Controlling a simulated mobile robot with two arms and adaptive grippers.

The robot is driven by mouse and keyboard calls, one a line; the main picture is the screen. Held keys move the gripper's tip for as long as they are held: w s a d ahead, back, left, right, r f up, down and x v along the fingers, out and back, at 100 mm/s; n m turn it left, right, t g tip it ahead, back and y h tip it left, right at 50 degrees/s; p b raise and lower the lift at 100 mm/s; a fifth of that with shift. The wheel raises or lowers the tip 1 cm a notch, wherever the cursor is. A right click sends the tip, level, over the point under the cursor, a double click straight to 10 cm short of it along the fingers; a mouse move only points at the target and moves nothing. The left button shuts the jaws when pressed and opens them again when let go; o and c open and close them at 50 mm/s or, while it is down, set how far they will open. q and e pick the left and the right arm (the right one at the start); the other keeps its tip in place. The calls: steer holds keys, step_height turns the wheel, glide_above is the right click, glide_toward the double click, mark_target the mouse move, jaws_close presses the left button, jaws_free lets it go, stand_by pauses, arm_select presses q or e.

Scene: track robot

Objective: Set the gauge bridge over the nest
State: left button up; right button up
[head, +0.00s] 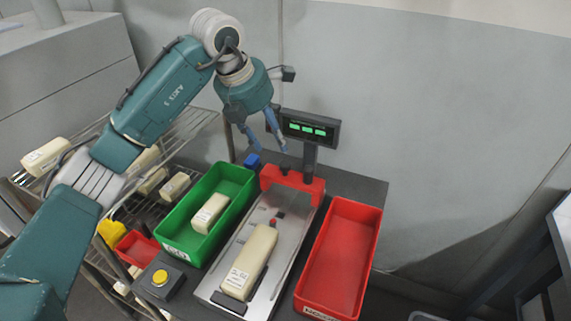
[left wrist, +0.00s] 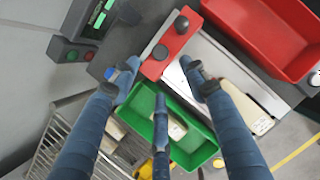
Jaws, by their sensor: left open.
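The red gauge bridge (head: 292,184) stands across the far end of the metal plate (head: 222,280). In the left wrist view the bridge (left wrist: 168,50) shows two black knobs on top. A cream part (head: 250,258) with printed text lies on the near half of the plate; I cannot make out the nest's shape under it. My left gripper (head: 267,146) is open and empty, above and slightly left of the bridge. In the left wrist view its blue fingers (left wrist: 158,84) are spread, with the bridge just beyond the tips. My right gripper is in neither view.
A green bin (head: 174,245) holding a cream part stands left of the plate, and an empty red bin (head: 368,245) stands right. A display (head: 310,128) on a post rises behind the bridge. A yellow button box (head: 160,279) sits front left. A wire rack (head: 195,122) stands farther left.

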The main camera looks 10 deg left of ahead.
mark_target(285, 163)
arm_select(q)
steer(key=p+x, duration=0.2)
steer(key=x, duration=0.9)
steer(key=shift+p, duration=0.4)
steer(key=shift+w, duration=0.1)
jaws_close()
